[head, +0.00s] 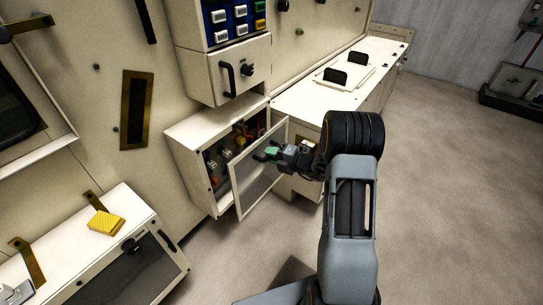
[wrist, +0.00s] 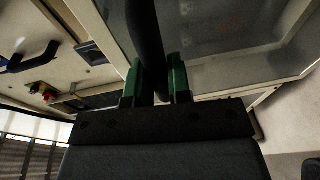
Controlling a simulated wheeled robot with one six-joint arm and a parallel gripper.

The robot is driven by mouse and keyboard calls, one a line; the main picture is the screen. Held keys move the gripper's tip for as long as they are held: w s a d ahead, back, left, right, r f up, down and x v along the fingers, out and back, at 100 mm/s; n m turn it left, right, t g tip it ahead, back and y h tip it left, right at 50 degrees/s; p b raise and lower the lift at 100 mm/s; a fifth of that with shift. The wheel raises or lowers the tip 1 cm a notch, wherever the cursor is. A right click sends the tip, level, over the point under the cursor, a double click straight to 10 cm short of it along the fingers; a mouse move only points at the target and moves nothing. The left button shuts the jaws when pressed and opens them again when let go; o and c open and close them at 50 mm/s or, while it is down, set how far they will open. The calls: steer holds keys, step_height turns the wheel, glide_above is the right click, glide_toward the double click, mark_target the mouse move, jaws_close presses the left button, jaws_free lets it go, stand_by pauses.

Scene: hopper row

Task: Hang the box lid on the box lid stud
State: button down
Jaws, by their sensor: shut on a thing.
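The box lid (head: 252,187) is a pale frame around a greyish see-through pane, standing tilted in front of the open box (head: 190,150) in the head view. In the wrist view the lid (wrist: 225,45) fills the upper right. My gripper (head: 267,154) has green fingers and is at the lid's upper part. In the wrist view my gripper (wrist: 159,82) is shut on the lid's dark bar-like handle (wrist: 148,40). I cannot tell whether the lid's far edge touches the box. Small dark studs show on the wall, one of them upper left (head: 96,66); I cannot tell which is the lid's.
Inside the box are red, yellow and pale parts. A drawer unit (head: 240,70) juts out above it. A long counter (head: 320,92) with black handles runs behind, right. A lower cabinet (head: 125,265) with a yellow block (head: 106,222) stands at left. The floor (head: 440,190) at right is clear.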

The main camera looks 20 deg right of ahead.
mark_target(262, 149)
steer(key=shift+w+d+r+x, duration=0.1)
steer(key=shift+x, duration=0.7)
steer(key=shift+w+d+r+x, duration=0.1)
steer(key=shift+x, duration=0.75)
steer(key=shift+w+r+x, duration=0.1)
steer(key=shift+x, duration=0.7)
steer(key=shift+r+p, duration=0.1)
steer(key=shift+p, duration=0.7)
steer(key=shift+w+a, duration=0.2)
steer(key=shift+w, duration=0.05)
steer(key=shift+x, duration=1.1)
steer(key=shift+w+f, duration=0.1)
steer(key=shift+f, duration=0.2)
steer(key=c, duration=1)
jaws_free()
steer(key=shift+d, duration=0.15)
